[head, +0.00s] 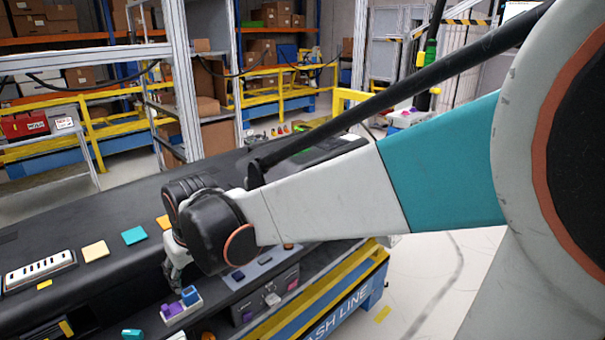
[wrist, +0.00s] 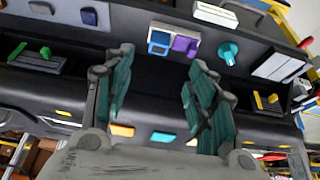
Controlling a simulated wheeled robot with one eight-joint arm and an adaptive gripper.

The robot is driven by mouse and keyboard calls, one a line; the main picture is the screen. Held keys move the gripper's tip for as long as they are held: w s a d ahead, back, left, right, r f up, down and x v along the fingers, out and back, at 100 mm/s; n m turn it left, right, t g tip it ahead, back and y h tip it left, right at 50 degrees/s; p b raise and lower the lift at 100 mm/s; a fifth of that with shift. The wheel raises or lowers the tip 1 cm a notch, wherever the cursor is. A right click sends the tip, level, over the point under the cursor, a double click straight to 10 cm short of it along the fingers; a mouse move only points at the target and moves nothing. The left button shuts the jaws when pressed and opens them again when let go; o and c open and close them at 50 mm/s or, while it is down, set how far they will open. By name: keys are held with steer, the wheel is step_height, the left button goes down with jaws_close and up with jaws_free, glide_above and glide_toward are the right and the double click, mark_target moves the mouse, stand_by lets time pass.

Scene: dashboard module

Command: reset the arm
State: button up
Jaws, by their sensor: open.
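My gripper (wrist: 152,85) is open in the wrist view. Its two teal-padded fingers stand apart with nothing between them but the dark dashboard surface behind. In the head view my gripper (head: 174,262) hangs from the black wrist over the dashboard module (head: 120,208), partly hidden by my arm. A white holder with a blue part and a purple part (head: 180,306) sits just below the gripper there. The same blue part (wrist: 158,42) and purple part (wrist: 185,46) show beyond the fingertips in the wrist view. I cannot tell the gap between fingers and dashboard.
A teal knob (wrist: 228,52) and a green lever (wrist: 45,52) show in the wrist view. Yellow rails (head: 95,135) and shelving stand behind; floor at right is clear.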

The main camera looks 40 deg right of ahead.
steer(key=s+f+t+b, duration=0.1)
steer(key=s+b, duration=0.2)
steer(key=s, duration=0.5)
steer(key=s+f+t+b, duration=0.1)
steer(key=s+f+b, duration=0.1)
steer(key=s, duration=0.6)
steer(key=shift+s+f+b, duration=0.2)
steer(key=shift+f+b, duration=0.1)
steer(key=shift+b, duration=0.2)
